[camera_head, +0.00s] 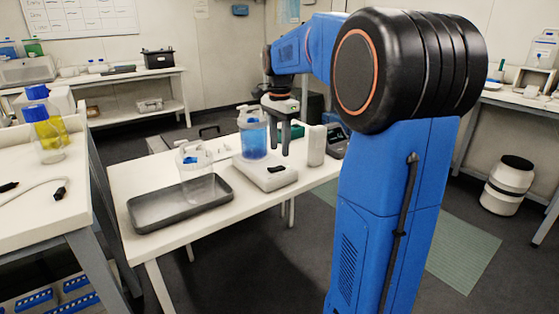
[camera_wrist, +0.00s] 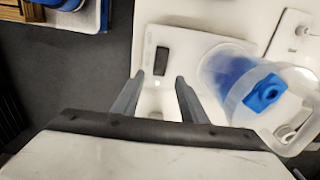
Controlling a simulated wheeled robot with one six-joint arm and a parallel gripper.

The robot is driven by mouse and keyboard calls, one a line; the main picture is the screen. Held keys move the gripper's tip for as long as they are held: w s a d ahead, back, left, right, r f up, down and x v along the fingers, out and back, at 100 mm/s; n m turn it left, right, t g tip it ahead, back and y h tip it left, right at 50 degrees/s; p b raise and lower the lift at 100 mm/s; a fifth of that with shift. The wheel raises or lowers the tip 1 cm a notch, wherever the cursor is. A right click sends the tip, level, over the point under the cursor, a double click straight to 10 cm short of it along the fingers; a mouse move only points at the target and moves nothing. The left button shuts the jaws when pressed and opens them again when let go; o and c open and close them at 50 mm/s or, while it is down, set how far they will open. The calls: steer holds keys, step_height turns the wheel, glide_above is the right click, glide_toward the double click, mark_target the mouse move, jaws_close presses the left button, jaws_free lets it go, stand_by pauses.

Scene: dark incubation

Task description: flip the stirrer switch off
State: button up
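The stirrer (camera_head: 270,176) is a flat white unit on the white table. Its dark switch (camera_head: 261,187) is on the front part of the top; the wrist view shows this switch (camera_wrist: 161,60) just beyond my fingertips. A clear vessel of blue liquid (camera_head: 254,140) stands on the stirrer; in the wrist view this vessel (camera_wrist: 230,72), with a blue cap, is right of the fingers. My gripper (camera_head: 280,148) points down above the stirrer, beside the vessel. In the wrist view my gripper (camera_wrist: 160,78) has its fingers apart with nothing between them. Whether the switch is on or off cannot be told.
A grey metal tray (camera_head: 150,217) and a clear vessel with a blue part (camera_head: 196,178) are left of the stirrer. A white cylinder (camera_head: 316,146) and a dark device (camera_head: 336,140) are to its right. The table's front edge is close to the stirrer.

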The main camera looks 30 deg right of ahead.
mark_target(279, 167)
steer(key=shift+f, duration=2.9)
